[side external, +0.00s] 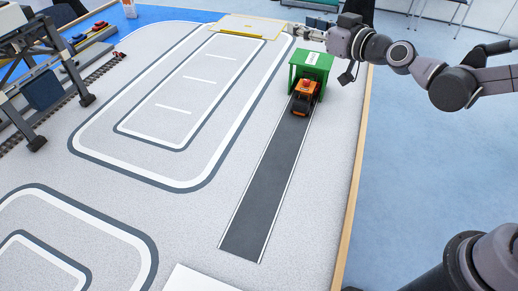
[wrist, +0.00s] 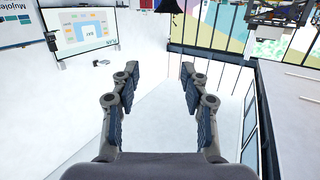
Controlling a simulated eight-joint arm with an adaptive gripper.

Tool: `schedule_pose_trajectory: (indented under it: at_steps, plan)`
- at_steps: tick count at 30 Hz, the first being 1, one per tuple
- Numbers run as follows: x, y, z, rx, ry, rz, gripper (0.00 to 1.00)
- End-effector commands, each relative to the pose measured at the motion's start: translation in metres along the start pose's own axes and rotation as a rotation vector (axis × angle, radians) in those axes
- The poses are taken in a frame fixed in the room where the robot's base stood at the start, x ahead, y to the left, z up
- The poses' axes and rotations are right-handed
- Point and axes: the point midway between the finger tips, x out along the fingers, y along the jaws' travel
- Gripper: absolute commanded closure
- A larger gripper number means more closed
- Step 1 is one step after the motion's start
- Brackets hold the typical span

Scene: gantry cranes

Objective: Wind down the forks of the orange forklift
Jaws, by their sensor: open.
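The orange forklift (side external: 305,94) stands at the far end of the dark lane in the side external view, at the mouth of a green shelter (side external: 314,66). Its body is orange and black. Its forks are too small to make out. My gripper (side external: 301,31) is above and beyond the shelter roof, apart from the forklift, and points left. In the wrist view my gripper (wrist: 159,75) is open, with nothing between its fingers. That view faces the room, and the forklift is not in it.
The dark lane (side external: 267,185) in front of the forklift is clear. A wooden table edge (side external: 357,170) runs along the right. A yellow-edged plate (side external: 245,27) lies at the back. A grey gantry crane (side external: 75,68) stands at the left.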

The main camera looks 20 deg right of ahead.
Motion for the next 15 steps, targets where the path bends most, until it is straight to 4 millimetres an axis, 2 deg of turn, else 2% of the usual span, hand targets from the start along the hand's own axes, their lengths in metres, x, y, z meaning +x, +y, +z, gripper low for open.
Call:
schedule_pose_trajectory:
  at_steps: [1, 3, 8, 11, 15]
  plan:
    - [0.014, -0.001, -0.003, -0.001, 0.044, 0.015, 0.55]
    - [0.03, 0.003, -0.006, -0.001, 0.106, 0.049, 0.55]
    - [0.06, 0.012, -0.001, 0.005, 0.22, 0.15, 0.55]
    - [0.074, 0.021, 0.011, 0.01, 0.271, 0.23, 0.55]
    - [0.088, 0.034, 0.04, 0.021, 0.311, 0.356, 0.55]
